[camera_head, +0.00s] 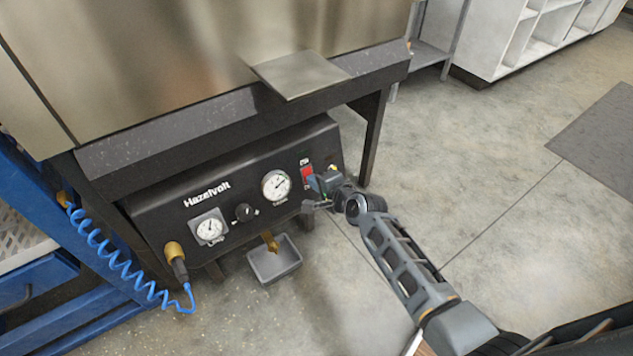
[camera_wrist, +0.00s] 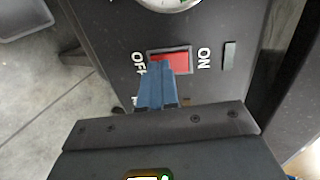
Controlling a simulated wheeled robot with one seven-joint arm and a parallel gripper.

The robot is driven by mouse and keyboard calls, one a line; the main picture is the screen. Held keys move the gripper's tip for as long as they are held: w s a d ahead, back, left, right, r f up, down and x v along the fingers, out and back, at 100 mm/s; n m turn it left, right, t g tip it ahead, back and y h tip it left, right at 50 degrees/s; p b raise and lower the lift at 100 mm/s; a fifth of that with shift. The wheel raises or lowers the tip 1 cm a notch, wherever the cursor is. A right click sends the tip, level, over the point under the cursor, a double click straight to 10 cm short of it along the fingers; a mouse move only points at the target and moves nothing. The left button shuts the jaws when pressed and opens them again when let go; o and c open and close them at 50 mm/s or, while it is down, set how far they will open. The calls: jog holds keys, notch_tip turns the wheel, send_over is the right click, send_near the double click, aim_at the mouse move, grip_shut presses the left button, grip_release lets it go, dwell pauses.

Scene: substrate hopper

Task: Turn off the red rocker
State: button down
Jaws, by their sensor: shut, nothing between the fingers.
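The red rocker (camera_wrist: 180,62) sits in a dark frame on the black control panel, with "OFF" at its left and "ON" at its right in the wrist view. In the head view the red rocker (camera_head: 307,174) is at the panel's right part. My gripper (camera_wrist: 158,72) is shut and empty, with its blue fingertips over the OFF-side part of the rocker, hiding some of it. I cannot tell whether they touch it. In the head view my gripper (camera_head: 314,183) is right beside the rocker. Which way the rocker is tilted is not clear.
The black panel (camera_head: 160,205) also bears two gauges, including a large gauge (camera_head: 276,185), and a black knob (camera_head: 244,212). A metal plate (camera_head: 300,73) juts out above. A small grey tray (camera_head: 274,262) stands below. A blue coiled hose (camera_head: 120,262) hangs at left. Floor at right is open.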

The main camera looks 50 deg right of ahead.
jog(key=shift+w, duration=0.15)
jog(key=shift+r+p, duration=0.8)
jog(key=shift+p, duration=0.1)
